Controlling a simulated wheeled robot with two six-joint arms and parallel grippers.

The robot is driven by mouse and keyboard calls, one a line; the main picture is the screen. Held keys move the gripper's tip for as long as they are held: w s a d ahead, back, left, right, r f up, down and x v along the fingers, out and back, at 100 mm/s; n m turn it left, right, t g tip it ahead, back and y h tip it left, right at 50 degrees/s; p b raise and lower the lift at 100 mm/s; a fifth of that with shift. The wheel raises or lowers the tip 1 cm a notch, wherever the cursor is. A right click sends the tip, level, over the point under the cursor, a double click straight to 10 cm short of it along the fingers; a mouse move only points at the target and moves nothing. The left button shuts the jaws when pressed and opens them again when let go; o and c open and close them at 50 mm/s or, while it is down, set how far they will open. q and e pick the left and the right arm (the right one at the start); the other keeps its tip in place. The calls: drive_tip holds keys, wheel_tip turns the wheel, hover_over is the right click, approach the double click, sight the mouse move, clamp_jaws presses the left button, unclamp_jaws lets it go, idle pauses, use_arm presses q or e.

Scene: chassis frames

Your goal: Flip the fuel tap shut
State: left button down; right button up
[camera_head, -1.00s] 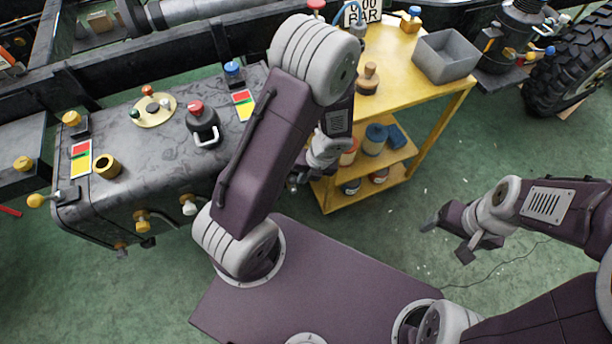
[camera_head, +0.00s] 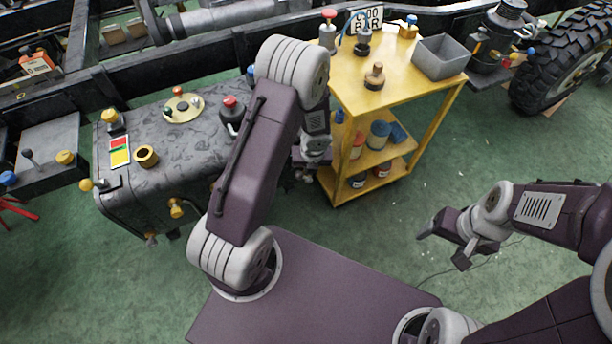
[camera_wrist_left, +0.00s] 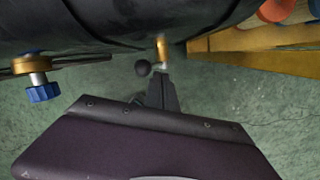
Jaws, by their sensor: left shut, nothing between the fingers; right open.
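The grey tank (camera_head: 185,150) stands left of my left arm and carries several coloured fittings. A yellow-knobbed fitting (camera_head: 176,208) sticks out of its front. I cannot tell for sure which fitting is the fuel tap. My left gripper (camera_wrist_left: 162,82) is shut and empty, its tips just below the brass fitting; contact cannot be told. My right gripper (camera_head: 443,242) is open and empty over the floor.
A yellow cart (camera_head: 395,85) with a grey bin (camera_head: 440,57) and cans stands right of my left arm. A blue-knobbed brass fitting (camera_wrist_left: 38,82) is at the left in the wrist view. A tyre (camera_head: 560,65) is at the far right. Green floor is free between.

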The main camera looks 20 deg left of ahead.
use_arm(q)
drive_tip(key=shift+s+a+f+b, duration=0.5)
drive_tip(key=shift+s+a+b, duration=0.1)
drive_tip(key=shift+a+b, duration=0.15)
drive_tip(key=shift+s, duration=0.15)
use_arm(e)
drive_tip(key=shift+w+d+f, duration=0.1)
drive_tip(key=shift+w+f, duration=0.05)
drive_tip(key=shift+f, duration=0.45)
drive_tip(key=shift+w+f, duration=0.1)
drive_tip(key=shift+f, duration=0.5)
use_arm(q)
drive_tip(key=shift+s+a, duration=0.1)
drive_tip(key=shift+s, duration=0.1)
